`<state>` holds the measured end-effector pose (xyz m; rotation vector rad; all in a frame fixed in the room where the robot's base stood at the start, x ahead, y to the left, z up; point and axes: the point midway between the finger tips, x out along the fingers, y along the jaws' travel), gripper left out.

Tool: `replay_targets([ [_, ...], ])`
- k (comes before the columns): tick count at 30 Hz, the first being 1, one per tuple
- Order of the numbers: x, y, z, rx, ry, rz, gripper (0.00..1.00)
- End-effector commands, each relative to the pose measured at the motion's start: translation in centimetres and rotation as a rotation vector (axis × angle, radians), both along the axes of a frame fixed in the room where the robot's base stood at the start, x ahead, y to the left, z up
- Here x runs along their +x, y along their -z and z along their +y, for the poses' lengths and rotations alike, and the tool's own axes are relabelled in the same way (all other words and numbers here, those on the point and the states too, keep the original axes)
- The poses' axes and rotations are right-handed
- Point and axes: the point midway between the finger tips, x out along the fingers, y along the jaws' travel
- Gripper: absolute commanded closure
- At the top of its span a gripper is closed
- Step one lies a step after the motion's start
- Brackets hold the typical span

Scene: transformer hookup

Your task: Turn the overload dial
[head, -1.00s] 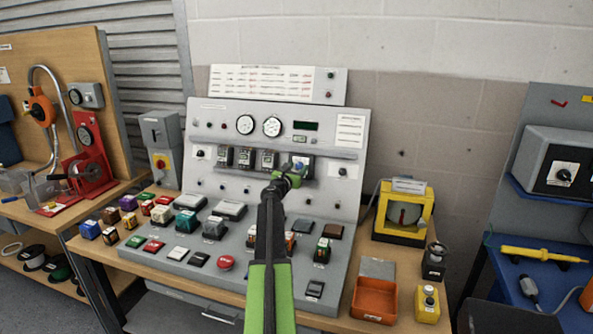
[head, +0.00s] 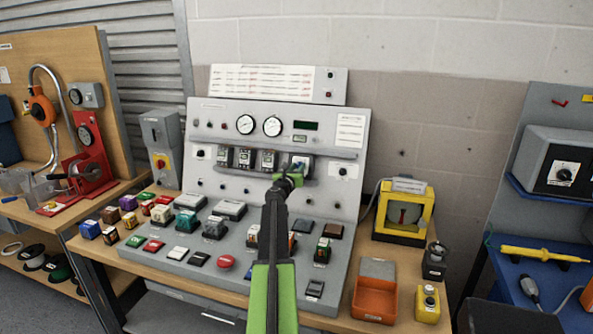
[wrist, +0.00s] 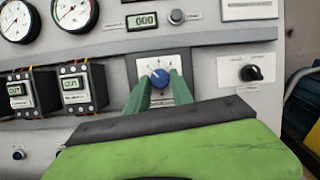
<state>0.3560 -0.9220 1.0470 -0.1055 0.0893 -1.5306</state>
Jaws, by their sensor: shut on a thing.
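The overload dial is a blue round knob (wrist: 160,77) on a white scale plate (wrist: 149,65) in a dark housing on the sloped grey panel. In the wrist view the two green fingers of my gripper (wrist: 162,80) reach up to the knob, one on each side, and are shut on it. The knob's pointer setting is too small to read. In the head view my gripper (head: 286,176) is at the panel, in front of the dial's housing, and hides part of it.
A black knob (wrist: 251,73) on a white plate sits right of the dial. Relay modules with green displays (wrist: 82,87) stand close on the left. A small display (wrist: 142,21) and round gauges (wrist: 74,10) are above. Blocks and buttons cover the lower console (head: 180,254).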

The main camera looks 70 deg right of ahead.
Motion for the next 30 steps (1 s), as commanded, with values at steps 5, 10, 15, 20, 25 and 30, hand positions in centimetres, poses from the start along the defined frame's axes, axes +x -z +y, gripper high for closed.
replay_targets([
  [5, -0.1, 0.0, 0.0, 0.000, 0.003, -0.001, 0.55],
  [10, -0.1, 0.0, 0.0, 0.000, 0.002, -0.001, 0.51],
  [15, -0.1, 0.0, 0.1, 0.000, 0.002, -0.002, 0.51],
  [20, -0.2, 0.0, 2.4, 0.000, 0.001, -0.002, 0.51],
  [25, -0.5, 0.1, 7.2, 0.000, 0.000, -0.002, 0.51],
  [30, -0.7, 0.1, 12.0, 0.000, 0.000, -0.002, 0.51],
])
